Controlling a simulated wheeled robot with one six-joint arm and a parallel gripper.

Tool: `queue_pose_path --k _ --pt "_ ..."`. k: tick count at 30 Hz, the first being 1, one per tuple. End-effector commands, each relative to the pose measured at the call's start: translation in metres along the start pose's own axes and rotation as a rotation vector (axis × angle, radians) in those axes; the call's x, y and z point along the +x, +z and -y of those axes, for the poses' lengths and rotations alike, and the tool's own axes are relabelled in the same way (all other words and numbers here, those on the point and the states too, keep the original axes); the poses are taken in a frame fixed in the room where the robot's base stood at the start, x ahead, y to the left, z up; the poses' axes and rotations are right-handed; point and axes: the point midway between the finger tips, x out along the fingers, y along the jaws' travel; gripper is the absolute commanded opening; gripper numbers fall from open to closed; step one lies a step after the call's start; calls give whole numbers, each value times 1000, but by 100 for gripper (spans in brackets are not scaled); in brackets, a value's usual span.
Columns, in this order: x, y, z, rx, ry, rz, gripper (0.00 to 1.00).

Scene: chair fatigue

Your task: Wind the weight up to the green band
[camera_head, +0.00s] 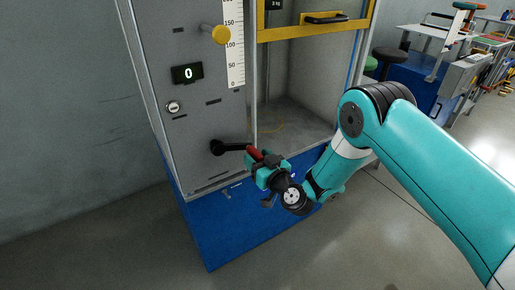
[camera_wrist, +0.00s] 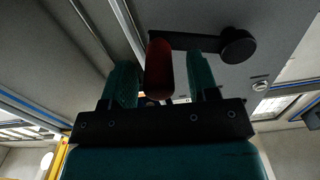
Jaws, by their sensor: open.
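The winding crank has a black hub (camera_head: 217,148) low on the grey cabinet front, an arm pointing right and a red handle (camera_head: 254,153) at its end. My teal gripper (camera_head: 262,163) is at the handle. In the wrist view the red handle (camera_wrist: 158,66) stands between my two spread fingers, nearer the left one, with a gap visible on each side. The crank hub (camera_wrist: 238,45) lies to the right there. The white scale (camera_head: 235,50) shows marks from 0 to above 150. I cannot make out the weight or a green band.
A display (camera_head: 187,73) reads 0, with a key switch (camera_head: 174,107) below it. A yellow guard frame (camera_head: 310,29) crosses the open bay at right. The blue base (camera_head: 240,228) stands below; floor at left is clear.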

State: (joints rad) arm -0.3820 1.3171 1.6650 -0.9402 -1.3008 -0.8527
Motion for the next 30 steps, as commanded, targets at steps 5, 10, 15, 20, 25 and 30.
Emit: queue_pose_path --k 5,10,15,20,25,30 --pt "8 -3 -1 0 2 -2 54" --pt "11 -2 -2 2 5 -2 54" --pt "11 -2 -2 2 5 -2 54" --pt "11 -2 -2 2 5 -2 31" --pt "11 -2 -2 1 5 -3 0" --pt "12 -4 -3 -33 6 -5 0"
